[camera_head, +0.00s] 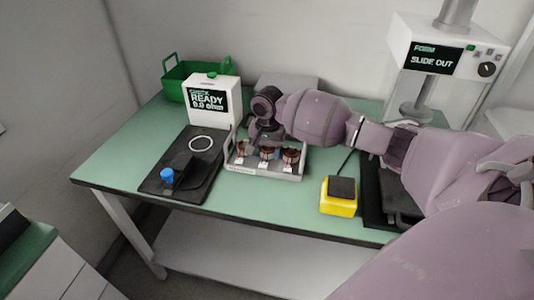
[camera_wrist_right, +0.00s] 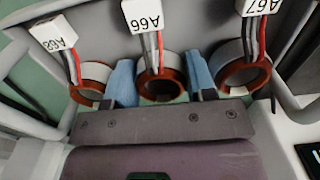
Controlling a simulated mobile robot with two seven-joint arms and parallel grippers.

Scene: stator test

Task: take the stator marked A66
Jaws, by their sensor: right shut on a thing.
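The stator marked A66 (camera_wrist_right: 143,86) is the middle one of three in the right wrist view, with a white tag and red and grey wires. My right gripper (camera_wrist_right: 161,80) has its two blue fingers on either side of it and is shut on it. The stator still sits in the grey tray (camera_head: 268,174) in the head view. The stator marked A67 (camera_wrist_right: 237,76) stands to its right, and another, whose tag seems to read A68 (camera_wrist_right: 91,75), to its left. In the head view my right gripper (camera_head: 267,143) reaches down over the tray. My left gripper is not in view.
A black fixture (camera_head: 182,185) with a blue knob and a white ring lies left of the tray. A white tester (camera_head: 211,100) reading READY and a green crate (camera_head: 180,80) stand behind. A yellow box (camera_head: 338,205) is at right. Bare green table (camera_head: 262,205) lies in front.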

